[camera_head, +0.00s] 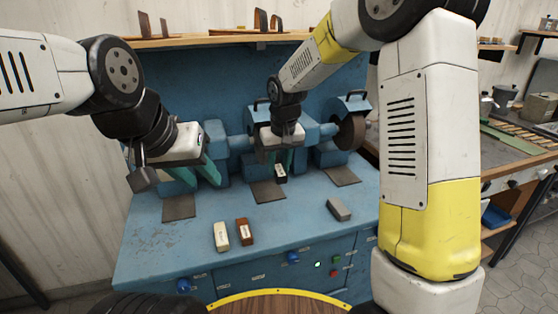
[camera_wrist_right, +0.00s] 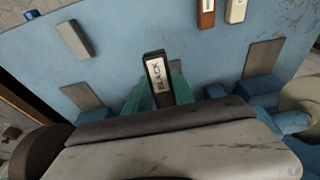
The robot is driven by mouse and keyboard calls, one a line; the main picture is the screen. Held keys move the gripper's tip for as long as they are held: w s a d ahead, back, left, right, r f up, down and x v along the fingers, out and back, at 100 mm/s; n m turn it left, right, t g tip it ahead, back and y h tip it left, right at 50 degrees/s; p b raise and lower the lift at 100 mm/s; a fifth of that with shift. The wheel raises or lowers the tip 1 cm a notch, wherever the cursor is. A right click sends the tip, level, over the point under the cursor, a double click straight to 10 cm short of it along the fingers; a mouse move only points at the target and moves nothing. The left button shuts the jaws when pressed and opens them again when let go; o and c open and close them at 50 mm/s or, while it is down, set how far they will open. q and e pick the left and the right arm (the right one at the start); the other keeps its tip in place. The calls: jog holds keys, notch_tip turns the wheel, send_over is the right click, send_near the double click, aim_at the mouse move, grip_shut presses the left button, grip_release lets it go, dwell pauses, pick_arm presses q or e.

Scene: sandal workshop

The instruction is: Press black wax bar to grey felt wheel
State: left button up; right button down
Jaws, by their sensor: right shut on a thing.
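The black wax bar (camera_head: 281,174) is held upright in my right gripper (camera_head: 280,165), low in front of the middle of the blue machine. In the right wrist view the bar (camera_wrist_right: 158,80) shows a white "BLACK" label between the green fingers (camera_wrist_right: 158,95). I cannot make out the grey felt wheel in the head view; my right gripper covers the middle of the machine. Any contact between bar and wheel is hidden. My left gripper (camera_head: 195,176) is at the machine's left, its green fingers apart and nothing seen between them.
A cream bar (camera_head: 221,237), a brown bar (camera_head: 243,231) and a grey bar (camera_head: 338,210) lie on the blue bench. Dark pads (camera_head: 179,207) lie along it. A brown wheel (camera_head: 350,131) stands at the machine's right. The bench's front strip is mostly clear.

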jog(key=shift+w+a+r, duration=0.2)
jog(key=shift+w, duration=0.5)
dwell(1.8)
jog(key=shift+s+f, duration=0.1)
jog(key=shift+s, duration=0.15)
dwell(0.8)
jog(key=s+d+f, duration=0.1)
jog(key=s+d, duration=0.1)
jog(key=s, duration=0.4)
jog(key=shift+s+f, duration=0.25)
jog(key=shift+f, duration=0.1)
jog(key=shift+d, duration=0.1)
dwell(0.3)
